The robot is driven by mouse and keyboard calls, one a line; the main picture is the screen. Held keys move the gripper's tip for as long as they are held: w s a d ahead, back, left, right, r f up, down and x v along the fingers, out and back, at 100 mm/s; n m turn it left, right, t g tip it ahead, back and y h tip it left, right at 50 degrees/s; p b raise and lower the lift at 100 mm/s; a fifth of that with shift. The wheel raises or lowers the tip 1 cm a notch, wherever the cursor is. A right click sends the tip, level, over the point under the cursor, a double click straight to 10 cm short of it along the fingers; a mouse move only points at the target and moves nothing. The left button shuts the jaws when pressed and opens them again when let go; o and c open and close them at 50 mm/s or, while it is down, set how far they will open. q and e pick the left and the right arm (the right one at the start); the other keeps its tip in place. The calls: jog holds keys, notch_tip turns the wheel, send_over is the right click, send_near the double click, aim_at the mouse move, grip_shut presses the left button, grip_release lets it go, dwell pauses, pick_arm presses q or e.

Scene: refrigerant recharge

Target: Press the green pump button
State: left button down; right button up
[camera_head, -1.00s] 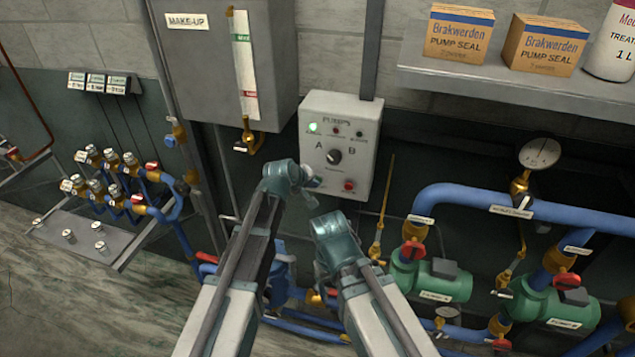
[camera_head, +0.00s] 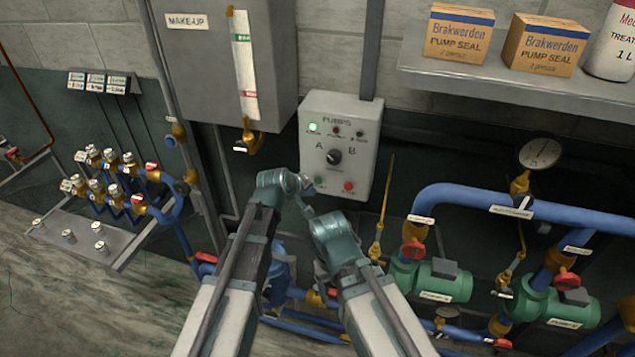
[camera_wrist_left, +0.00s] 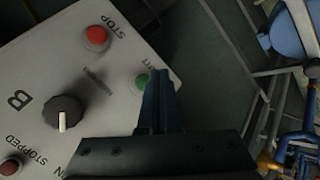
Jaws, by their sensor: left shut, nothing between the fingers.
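The grey pump panel (camera_head: 362,130) is on the wall at the centre of the head view. Its green button (camera_head: 319,180) sits at the lower left, beside the red stop button (camera_head: 349,186); the green one also shows in the left wrist view (camera_wrist_left: 140,82). My left gripper (camera_head: 305,184) is just left of the green button. In the left wrist view its fingers (camera_wrist_left: 158,78) are shut and empty, their tips close beside the green button. Whether they touch the panel I cannot tell.
The black A/B knob (camera_head: 334,157) and a lit green lamp (camera_head: 313,127) are above the buttons. The make-up cabinet (camera_head: 210,70) is to the upper left. Blue pipes (camera_head: 450,195) and green pumps (camera_head: 440,280) fill the lower right. A shelf (camera_head: 500,85) holds boxes.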

pick_arm(q)
jog(key=s, duration=0.1)
jog(key=s+a, duration=0.1)
jog(key=s, duration=0.1)
dwell(0.8)
jog(key=s+a+f+m+g+y+b, duration=0.2)
jog(key=s+f+m+g+y, duration=0.1)
jog(key=s, duration=0.9)
jog(key=s+a+f+m+g+y+b, duration=0.2)
jog(key=s+f+m+g, duration=0.3)
jog(key=s, duration=0.8)
notch_tip(320, 180, down, 4)
jog(key=shift+a+r+m+y+b, duration=0.25)
jog(key=shift+a+m+y+b, duration=0.25)
jog(key=shift+m, duration=0.6)
jog(key=shift+s, duration=0.1)
